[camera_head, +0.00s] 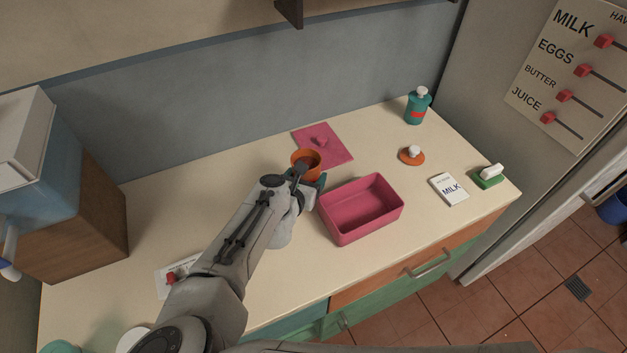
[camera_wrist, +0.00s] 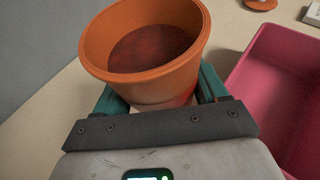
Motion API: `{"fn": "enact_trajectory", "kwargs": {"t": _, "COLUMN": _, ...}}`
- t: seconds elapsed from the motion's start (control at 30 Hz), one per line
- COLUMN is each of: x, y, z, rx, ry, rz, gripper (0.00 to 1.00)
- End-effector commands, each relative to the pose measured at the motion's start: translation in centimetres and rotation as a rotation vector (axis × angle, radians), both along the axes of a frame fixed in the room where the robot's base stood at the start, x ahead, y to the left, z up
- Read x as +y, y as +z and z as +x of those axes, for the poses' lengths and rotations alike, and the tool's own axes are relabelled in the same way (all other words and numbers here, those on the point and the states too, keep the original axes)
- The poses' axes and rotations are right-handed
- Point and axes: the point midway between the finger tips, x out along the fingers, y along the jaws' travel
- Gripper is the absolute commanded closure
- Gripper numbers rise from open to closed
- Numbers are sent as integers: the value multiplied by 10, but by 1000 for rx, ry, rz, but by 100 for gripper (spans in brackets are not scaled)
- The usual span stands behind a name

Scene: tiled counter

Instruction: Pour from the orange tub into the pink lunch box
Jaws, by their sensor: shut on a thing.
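The orange tub (camera_head: 306,158) is held by my gripper (camera_head: 312,182), left of and behind the pink lunch box. In the wrist view the tub (camera_wrist: 146,75) is open at the top, with dark reddish contents (camera_wrist: 150,48) inside. My gripper's teal fingers (camera_wrist: 160,98) are shut on the tub. The tub looks close to upright; whether its base touches the counter is hidden. The pink lunch box (camera_head: 348,230) stands open on the counter, and its visible inside looks empty. It also shows at the right of the wrist view (camera_wrist: 270,85).
A pink lid (camera_head: 338,147) lies behind the tub. An orange lid with a white knob (camera_head: 411,158), a milk card (camera_head: 449,188), a green brush (camera_head: 488,177) and a teal bottle (camera_head: 417,106) are on the right. A wooden box (camera_head: 85,235) stands left.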

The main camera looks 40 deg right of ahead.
Motion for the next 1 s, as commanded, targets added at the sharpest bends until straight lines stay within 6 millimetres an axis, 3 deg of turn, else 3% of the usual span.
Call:
{"fn": "enact_trajectory", "kwargs": {"t": 0.57, "x": -11, "y": 31, "z": -5, "rx": -165, "ry": -49, "rz": 88, "gripper": 74}}
{"fn": "enact_trajectory", "kwargs": {"t": 1.0, "x": -28, "y": 30, "z": -38, "rx": -287, "ry": -48, "rz": 155, "gripper": 74}}
